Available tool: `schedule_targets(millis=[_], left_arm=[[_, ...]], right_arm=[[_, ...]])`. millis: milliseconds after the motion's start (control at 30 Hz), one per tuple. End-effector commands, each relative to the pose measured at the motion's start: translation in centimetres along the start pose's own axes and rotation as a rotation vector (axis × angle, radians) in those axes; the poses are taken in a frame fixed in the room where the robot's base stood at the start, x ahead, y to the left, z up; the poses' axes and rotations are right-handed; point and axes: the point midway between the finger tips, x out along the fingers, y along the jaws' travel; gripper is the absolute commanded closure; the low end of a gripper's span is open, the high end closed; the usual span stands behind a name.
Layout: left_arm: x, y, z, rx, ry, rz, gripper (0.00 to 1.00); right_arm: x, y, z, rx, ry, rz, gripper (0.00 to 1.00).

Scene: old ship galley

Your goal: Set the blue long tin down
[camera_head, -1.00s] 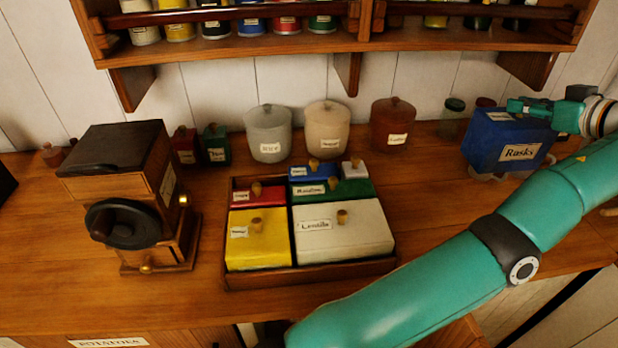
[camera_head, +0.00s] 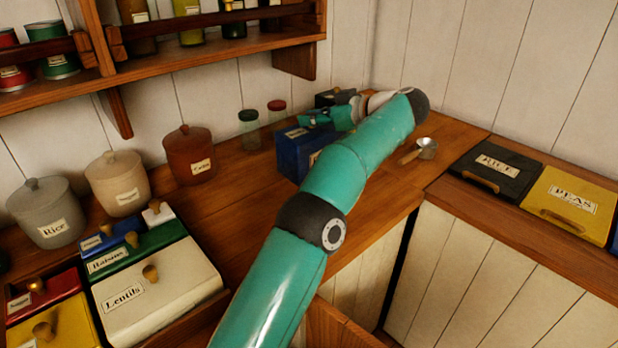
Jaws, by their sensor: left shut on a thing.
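The blue long tin (camera_head: 291,153) is at the back of the wooden counter, right of the brown canister. Its label is mostly hidden by my arm. My left gripper (camera_head: 322,119) is at the top of the tin and shut on it. My teal arm crosses in front of the tin's right side. I cannot tell whether the tin's base touches the counter. My right gripper is not in view.
Two small jars (camera_head: 249,130) stand close behind the tin. A scoop (camera_head: 426,148) lies on the counter to the right, before black (camera_head: 495,170) and yellow (camera_head: 571,203) lids. The brown (camera_head: 188,157) canister and a tray of tins (camera_head: 186,322) are left. A shelf hangs above.

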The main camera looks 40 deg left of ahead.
Motion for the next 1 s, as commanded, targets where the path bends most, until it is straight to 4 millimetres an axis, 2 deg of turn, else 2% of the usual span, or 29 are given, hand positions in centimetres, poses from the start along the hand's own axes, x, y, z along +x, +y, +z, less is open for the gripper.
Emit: schedule_targets(millis=[33,300,567,800,1000], left_arm=[[0.8,-0.1,1.7,0.000,0.001,-0.001,1.00],[2.5,-0.1,6.5,-0.001,0.002,-0.001,1.00],[3.1,-0.1,8.3,-0.002,0.001,0.000,1.00],[4.1,-0.1,11.0,-0.001,0.002,-0.001,1.00],[4.2,0.0,11.3,-0.004,0.001,0.000,1.00]], right_arm=[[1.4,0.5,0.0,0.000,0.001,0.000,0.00],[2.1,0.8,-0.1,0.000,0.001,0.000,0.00],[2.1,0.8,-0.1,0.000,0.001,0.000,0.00],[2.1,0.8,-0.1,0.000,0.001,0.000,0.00],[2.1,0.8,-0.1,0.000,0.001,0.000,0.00]])
